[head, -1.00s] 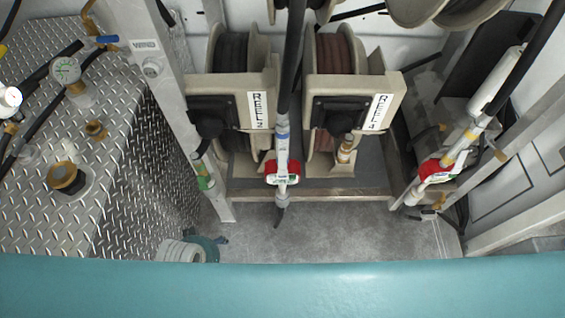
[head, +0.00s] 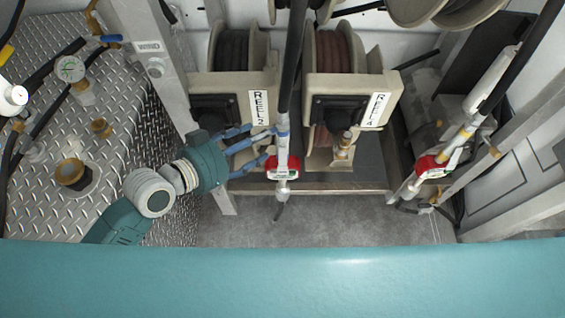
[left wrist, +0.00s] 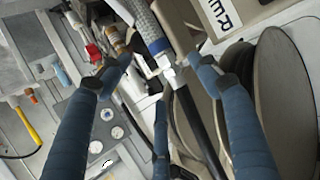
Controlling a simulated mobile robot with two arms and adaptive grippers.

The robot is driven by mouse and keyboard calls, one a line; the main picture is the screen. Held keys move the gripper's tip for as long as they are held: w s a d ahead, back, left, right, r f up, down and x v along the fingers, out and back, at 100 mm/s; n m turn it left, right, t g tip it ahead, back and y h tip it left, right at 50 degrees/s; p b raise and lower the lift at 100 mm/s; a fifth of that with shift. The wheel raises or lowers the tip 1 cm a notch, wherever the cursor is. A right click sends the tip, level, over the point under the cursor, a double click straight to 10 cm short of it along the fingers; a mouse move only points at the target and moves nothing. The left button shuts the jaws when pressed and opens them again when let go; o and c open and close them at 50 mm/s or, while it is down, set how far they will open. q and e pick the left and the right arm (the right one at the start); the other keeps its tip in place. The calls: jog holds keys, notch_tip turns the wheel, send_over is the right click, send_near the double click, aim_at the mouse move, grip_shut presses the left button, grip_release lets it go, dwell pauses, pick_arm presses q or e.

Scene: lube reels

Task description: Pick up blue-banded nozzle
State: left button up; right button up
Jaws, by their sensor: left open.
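The blue-banded nozzle (head: 282,150) hangs upright on a black hose in front of the reels in the head view, with a red guard low on it. In the left wrist view its blue band (left wrist: 157,46) and the white fitting on the hose lie between my fingertips. My left gripper (head: 268,145) is open, its blue fingers spread just left of the nozzle. The left wrist view also shows the open left gripper (left wrist: 160,66); I cannot tell whether a finger touches the nozzle. My right gripper is in neither view.
Reel 2 (head: 258,107) and reel 4 (head: 377,110) stand behind the nozzle. A yellow-banded nozzle (head: 458,145) hangs at the right. A diamond-plate surface (head: 120,150) with gauges is at the left, beside a metal post (head: 160,72). The grey floor (head: 330,222) in front is clear.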

aim_at(281, 128)
pick_arm(q)
jog(key=x, duration=0.3)
jog(key=shift+w+d, duration=0.15)
jog(key=shift+d, duration=0.05)
jog(key=shift+w+d+p, duration=0.2)
jog(key=shift+p, duration=0.25)
jog(key=p+x, duration=0.1)
jog(key=x, duration=0.3)
jog(key=shift+d+f+p, duration=0.1)
jog(key=shift+d+p, duration=0.05)
jog(key=shift+p, duration=0.2)
jog(key=shift+w+d+f, duration=0.1)
jog(key=shift+w+f, duration=0.05)
jog(key=shift+f, duration=0.05)
jog(key=c, duration=0.4)
grip_shut()
jog(key=shift+r, duration=0.2)
